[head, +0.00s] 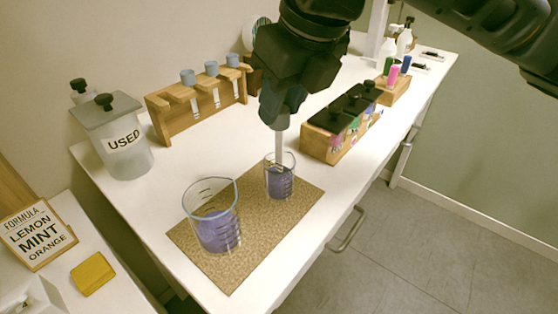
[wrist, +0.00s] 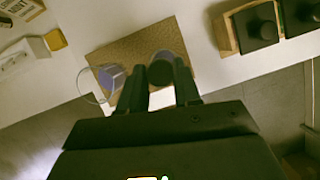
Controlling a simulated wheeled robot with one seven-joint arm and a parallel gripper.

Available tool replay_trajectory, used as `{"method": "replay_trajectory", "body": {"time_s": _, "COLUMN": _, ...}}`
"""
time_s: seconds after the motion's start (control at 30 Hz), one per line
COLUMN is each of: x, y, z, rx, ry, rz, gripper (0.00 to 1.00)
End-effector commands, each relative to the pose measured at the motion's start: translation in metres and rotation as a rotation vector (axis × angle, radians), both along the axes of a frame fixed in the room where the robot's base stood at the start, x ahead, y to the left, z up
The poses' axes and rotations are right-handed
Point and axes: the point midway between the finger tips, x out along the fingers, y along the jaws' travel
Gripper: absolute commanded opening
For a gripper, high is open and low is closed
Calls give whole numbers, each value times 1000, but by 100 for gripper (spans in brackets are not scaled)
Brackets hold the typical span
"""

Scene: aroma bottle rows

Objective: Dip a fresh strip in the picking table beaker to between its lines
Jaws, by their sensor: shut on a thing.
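My gripper (head: 280,112) is shut on a pale strip (head: 279,140), which hangs upright below it. A dark round end of the held piece (wrist: 160,72) shows between the fingers in the wrist view. The strip's lower part reaches the mouth of the smaller beaker (head: 269,166), which holds purple liquid and has marking lines on its wall. I cannot tell whether the tip touches the liquid. A larger beaker (head: 193,208) with purple liquid stands to its left; both are on a brown mat (head: 273,227). Several strips with grey tops hang in a wooden rack (head: 222,99) at the back.
A jar labelled USED (head: 129,160) stands at the back left. A wooden box with black lids (head: 315,142) is right of the smaller beaker. A block with coloured vials (head: 398,94) stands farther back.

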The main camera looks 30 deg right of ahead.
Motion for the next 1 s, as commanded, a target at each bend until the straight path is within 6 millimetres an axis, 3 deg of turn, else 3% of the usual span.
{"method": "replay_trajectory", "body": {"time_s": 1.0, "x": 0, "y": 0, "z": -13, "rx": 0, "ry": 0, "rz": 0, "gripper": 13}}
